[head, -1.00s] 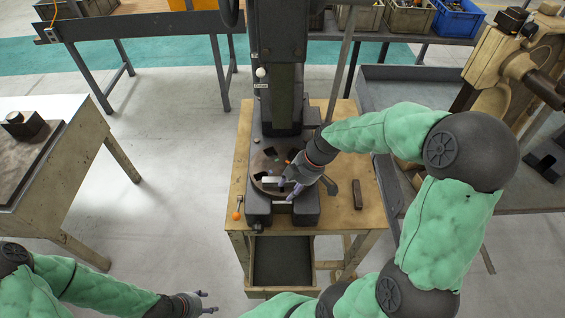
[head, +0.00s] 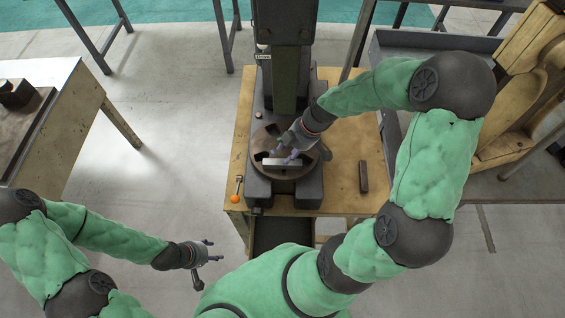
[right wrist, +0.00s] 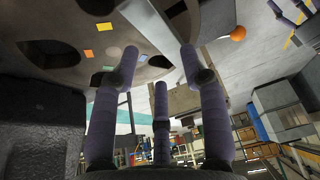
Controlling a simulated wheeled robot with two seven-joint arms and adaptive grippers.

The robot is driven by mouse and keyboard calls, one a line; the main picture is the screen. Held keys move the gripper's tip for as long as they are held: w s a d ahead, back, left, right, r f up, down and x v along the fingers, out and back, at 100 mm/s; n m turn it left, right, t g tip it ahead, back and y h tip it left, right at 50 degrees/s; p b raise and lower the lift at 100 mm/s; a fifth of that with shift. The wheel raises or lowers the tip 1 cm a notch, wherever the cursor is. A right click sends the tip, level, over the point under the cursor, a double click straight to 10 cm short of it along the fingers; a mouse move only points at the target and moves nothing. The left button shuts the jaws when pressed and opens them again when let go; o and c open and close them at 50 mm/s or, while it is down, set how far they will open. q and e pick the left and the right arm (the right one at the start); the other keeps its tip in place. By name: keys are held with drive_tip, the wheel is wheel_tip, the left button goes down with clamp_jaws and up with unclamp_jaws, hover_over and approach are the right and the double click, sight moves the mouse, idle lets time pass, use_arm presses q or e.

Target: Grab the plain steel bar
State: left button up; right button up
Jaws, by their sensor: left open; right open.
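A pale grey steel bar (head: 281,162) lies across the round slotted plate (head: 262,144) of the arbor press. My right gripper (head: 286,153) is open at the bar's far side, low over the plate; its fingers partly overlap the bar in the head view. In the right wrist view a pale strip, which looks like the bar (right wrist: 152,24), shows beyond and between the spread fingers (right wrist: 160,62). I cannot tell whether they touch it. My left gripper (head: 212,251) is open and empty, over the floor left of the press stand.
The press column (head: 286,75) rises just behind the plate. A dark brown block (head: 363,176) lies on the wooden stand (head: 345,150) to the right. An orange ball-ended lever (head: 235,198) is at the left edge. A side table (head: 75,95) stands left.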

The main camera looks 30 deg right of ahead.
sight(283, 160)
drive_tip(key=shift+x, duration=2.35)
drive_tip(key=shift+s+d+f, duration=0.1)
drive_tip(key=shift+s, duration=0.1)
clamp_jaws()
drive_tip(key=shift+w+r, duration=0.1)
drive_tip(key=shift+r, duration=0.1)
